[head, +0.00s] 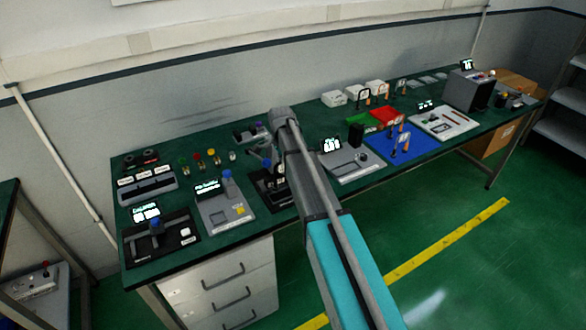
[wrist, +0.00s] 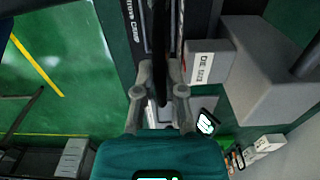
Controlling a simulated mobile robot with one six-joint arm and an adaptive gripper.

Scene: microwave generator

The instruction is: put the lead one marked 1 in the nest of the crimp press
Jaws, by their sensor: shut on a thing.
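The crimp press has a black base (wrist: 122,30) with white "Crimp" lettering at the top of the wrist view. In the head view its dark base (head: 268,192) shows beside my arm, which covers part of it. My gripper (wrist: 160,93) is shut on a long dark bar (wrist: 160,45) that stands over the press. I cannot tell whether this bar is part of the press or something carried. The nest is hidden, and I cannot pick out the lead marked 1 in either view. In the head view the gripper's fingertips are too small to make out.
A grey block with a white "DIE" label (wrist: 203,67) stands close to the right of my gripper. A grey station (head: 226,212) is left of the press, and another (head: 352,165) is right. A blue mat (head: 418,148) lies farther right. Green floor is clear in front.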

